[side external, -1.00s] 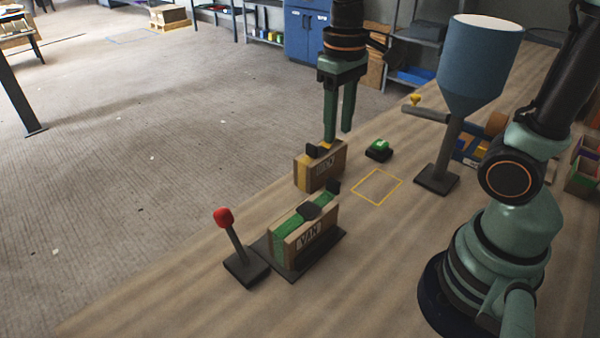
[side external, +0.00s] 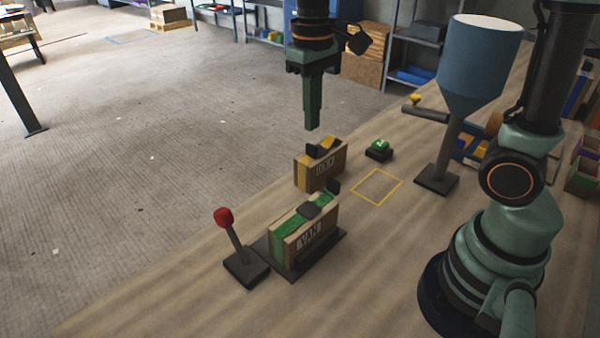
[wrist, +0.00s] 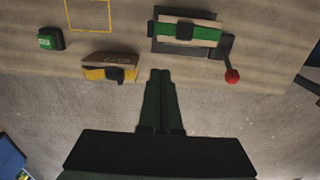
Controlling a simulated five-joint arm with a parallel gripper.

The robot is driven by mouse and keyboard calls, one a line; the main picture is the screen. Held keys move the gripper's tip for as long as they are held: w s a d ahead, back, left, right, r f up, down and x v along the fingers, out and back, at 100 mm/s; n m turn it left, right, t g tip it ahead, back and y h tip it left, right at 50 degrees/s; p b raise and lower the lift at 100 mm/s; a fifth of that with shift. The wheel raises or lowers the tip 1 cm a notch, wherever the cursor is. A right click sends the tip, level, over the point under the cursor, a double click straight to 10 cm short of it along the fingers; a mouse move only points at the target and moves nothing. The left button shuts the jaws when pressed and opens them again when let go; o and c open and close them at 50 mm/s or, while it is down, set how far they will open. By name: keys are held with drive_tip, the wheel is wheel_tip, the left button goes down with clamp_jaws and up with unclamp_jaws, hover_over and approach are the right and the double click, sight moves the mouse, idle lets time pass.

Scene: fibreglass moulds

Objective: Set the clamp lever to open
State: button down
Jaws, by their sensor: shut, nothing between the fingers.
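The clamp lever (side external: 233,241) has a red knob on a grey stick rising from a dark base at the near left of the bench; it leans toward the left in the side view. In the wrist view the lever (wrist: 230,64) shows at the right. My gripper (side external: 312,126) is shut and empty. It hangs above and behind the yellow-banded mould, well apart from the lever. In the wrist view the fingers of my gripper (wrist: 161,75) are together, pointing between the two moulds.
A green-banded mould (side external: 304,233) sits on a dark plate beside the lever. A yellow-banded mould (side external: 322,170), a green button (side external: 379,147), a yellow outlined square (side external: 377,187) and a blue hopper (side external: 479,65) stand farther back. The bench in front is clear.

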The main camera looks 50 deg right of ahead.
sight(234, 237)
drive_tip(key=w+a+f+g, duration=0.1)
drive_tip(key=w+a+f, duration=0.2)
drive_tip(key=w+a, duration=0.45)
drive_tip(key=w+a+f, duration=0.2)
drive_tip(key=w+a, duration=0.3)
drive_tip(key=a, duration=0.5)
drive_tip(key=s+f, duration=0.4)
drive_tip(key=f, duration=0.4)
drive_tip(key=shift+s+a+h, duration=0.25)
drive_tip(key=shift+a+h, duration=0.05)
drive_tip(key=shift+a, duration=0.1)
drive_tip(key=shift+f, duration=0.1)
